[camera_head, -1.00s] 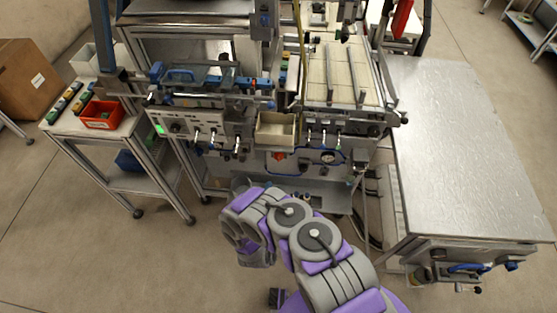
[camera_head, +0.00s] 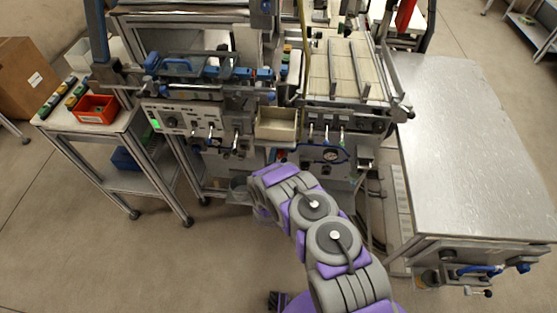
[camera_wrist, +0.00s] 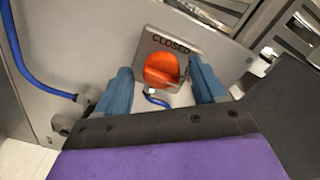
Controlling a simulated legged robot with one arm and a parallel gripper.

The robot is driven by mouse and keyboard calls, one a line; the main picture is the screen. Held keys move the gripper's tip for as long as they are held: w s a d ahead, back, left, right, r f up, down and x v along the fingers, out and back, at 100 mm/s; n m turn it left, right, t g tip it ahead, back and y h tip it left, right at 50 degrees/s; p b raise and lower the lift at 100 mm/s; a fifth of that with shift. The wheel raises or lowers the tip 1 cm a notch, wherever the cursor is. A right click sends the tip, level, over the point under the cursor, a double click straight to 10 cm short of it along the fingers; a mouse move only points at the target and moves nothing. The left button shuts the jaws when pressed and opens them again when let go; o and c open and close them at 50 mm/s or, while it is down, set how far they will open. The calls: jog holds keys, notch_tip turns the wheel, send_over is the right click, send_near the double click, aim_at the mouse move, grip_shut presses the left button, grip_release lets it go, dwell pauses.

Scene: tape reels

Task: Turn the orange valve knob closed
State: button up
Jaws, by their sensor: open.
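My gripper (camera_wrist: 162,76) is open, with one blue finger to the left and one to the right of the knob. The fingers look apart from the knob; how far it lies beyond them I cannot tell. In the head view a small orange patch of the knob (camera_head: 281,155) shows on the machine front, just above my arm. My arm hides most of the gripper there.
A blue hose (camera_wrist: 38,82) runs down the panel left of the gripper. The machine carries a beige bin (camera_head: 277,125) and several levers above. A metal table (camera_head: 470,140) stands at right, a cart with a red bin (camera_head: 96,109) at left.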

jog(key=shift+c, duration=0.3)
jog(key=c, duration=1)
jog(key=shift+n, duration=0.3)
jog(key=n+p, duration=0.2)
jog(key=n, duration=0.1)
jog(key=shift+n, duration=0.4)
jog(key=n+p, duration=0.1)
jog(key=n, duration=0.3)
jog(key=shift+n, duration=0.3)
jog(key=n, duration=0.5)
jog(key=shift+b, duration=0.35)
jog(key=shift+s+f+n, duration=0.1)
jog(key=shift+n, duration=1.8)
jog(key=shift+a+b, duration=0.1)
jog(key=shift+b, duration=0.2)
